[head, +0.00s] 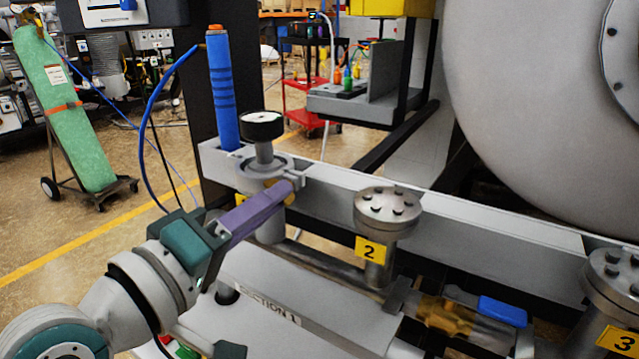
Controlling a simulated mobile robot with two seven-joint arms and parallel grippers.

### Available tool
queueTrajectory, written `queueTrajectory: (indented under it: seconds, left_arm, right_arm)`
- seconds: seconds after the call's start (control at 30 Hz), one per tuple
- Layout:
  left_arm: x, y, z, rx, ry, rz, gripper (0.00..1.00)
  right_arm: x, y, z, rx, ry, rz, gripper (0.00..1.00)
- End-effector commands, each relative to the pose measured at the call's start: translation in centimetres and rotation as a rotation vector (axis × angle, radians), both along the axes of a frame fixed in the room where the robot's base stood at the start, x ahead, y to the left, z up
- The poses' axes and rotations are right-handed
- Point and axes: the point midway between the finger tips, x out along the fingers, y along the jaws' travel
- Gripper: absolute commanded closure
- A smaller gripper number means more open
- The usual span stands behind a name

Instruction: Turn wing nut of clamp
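A grey ring clamp (262,168) sits around the flange joint under a round black-rimmed gauge (262,127), on the pipe stub at the left end of the grey beam. My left gripper (286,188) reaches in from the lower left, with its long purple finger across the front of the clamp. The fingertip is at the clamp's right side, where a small brass-coloured part shows just below it. The wing nut is mostly hidden by the finger, and I cannot tell whether the fingers are closed on it. My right gripper is not in view.
A capped flange (388,207) with label 2 stands to the right, another (612,285) with label 3 farther right. A blue-handled valve (502,311) lies between them. A blue upright cylinder (222,88) stands behind the clamp. A large grey vessel (540,110) fills the upper right.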

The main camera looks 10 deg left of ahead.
Motion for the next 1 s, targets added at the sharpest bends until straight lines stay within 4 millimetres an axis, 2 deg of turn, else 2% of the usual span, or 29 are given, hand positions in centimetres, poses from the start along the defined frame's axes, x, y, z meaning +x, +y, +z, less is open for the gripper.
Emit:
queueTrajectory:
  seconds: [0.03,0.13,0.73,1.0]
  left_arm:
    - [0.00,0.02,0.00,0.000,0.000,0.000,0.89]
    - [-0.01,0.02,0.00,0.000,0.000,0.000,1.00]
    - [-0.01,0.03,0.01,0.008,-0.003,0.000,1.00]
    - [0.01,0.05,0.02,0.100,-0.036,0.000,1.00]
  right_arm:
    - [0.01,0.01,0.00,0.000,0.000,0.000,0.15]
    - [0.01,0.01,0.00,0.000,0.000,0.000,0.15]
    - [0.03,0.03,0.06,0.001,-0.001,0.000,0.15]
    - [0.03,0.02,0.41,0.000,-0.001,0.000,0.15]
